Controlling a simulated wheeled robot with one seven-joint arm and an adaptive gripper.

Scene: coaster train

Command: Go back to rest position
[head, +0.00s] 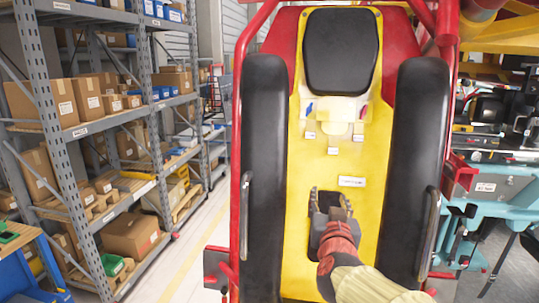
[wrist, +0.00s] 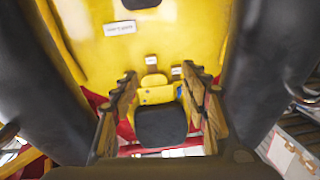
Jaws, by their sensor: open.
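My gripper (head: 331,200) is open and empty in the head view, in front of the lower part of the yellow seat panel (head: 351,231). Its two fingers stand apart, with the panel's dark opening partly behind them. In the wrist view my gripper (wrist: 161,92) shows both fingers spread, with nothing between them. A yellow part with a black pad (wrist: 161,126) shows beyond the fingers.
Black padded restraints (head: 264,170) and (head: 417,165) flank the panel, inside a red frame (head: 237,150). A black headrest (head: 341,50) is above. Shelves with boxes (head: 130,235) stand left, beyond a clear aisle. A teal workbench (head: 490,208) with equipment is at right.

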